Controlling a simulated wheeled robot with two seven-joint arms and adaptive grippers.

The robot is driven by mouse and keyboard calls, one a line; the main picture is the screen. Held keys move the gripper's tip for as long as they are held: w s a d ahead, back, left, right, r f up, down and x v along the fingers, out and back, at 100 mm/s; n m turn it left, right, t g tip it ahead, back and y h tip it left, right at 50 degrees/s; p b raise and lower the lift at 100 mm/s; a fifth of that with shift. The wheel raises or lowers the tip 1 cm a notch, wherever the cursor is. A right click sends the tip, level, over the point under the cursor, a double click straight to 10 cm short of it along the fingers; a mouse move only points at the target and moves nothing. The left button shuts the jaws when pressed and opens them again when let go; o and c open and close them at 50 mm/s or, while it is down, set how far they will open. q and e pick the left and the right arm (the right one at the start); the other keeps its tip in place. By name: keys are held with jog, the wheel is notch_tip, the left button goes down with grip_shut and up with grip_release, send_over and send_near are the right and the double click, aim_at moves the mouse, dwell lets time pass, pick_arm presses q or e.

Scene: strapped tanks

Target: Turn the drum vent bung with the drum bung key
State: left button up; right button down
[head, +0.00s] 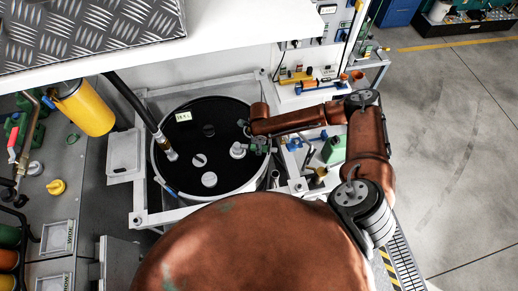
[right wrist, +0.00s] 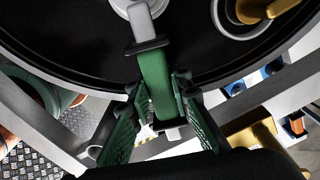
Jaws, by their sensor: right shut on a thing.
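The drum (head: 228,115) has a black top with a pale rim, inside a white frame. Several round fittings sit on its top. My right gripper (head: 258,146) is over the drum's right side, beside a pale round fitting (head: 238,150), probably the vent bung. In the right wrist view my green fingers (right wrist: 158,128) are shut on the green handle of the drum bung key (right wrist: 154,80). The key's grey end reaches a pale round piece (right wrist: 136,8) at the top edge. Whether it is seated there is cut off. My left gripper is not in view.
A hose with a metal end (head: 160,138) reaches over the drum's left side. A yellow cylinder (head: 84,108) hangs at left under a white shelf. A bench with tools (head: 310,85) stands behind right. A green container (head: 333,149) is right of the drum. Open floor lies far right.

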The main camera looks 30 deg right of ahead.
jog(key=shift+r, duration=0.1)
jog(key=shift+r+p, duration=2.4)
jog(key=shift+r, duration=0.05)
jog(key=shift+r+p, duration=0.35)
jog(key=shift+r, duration=1.6)
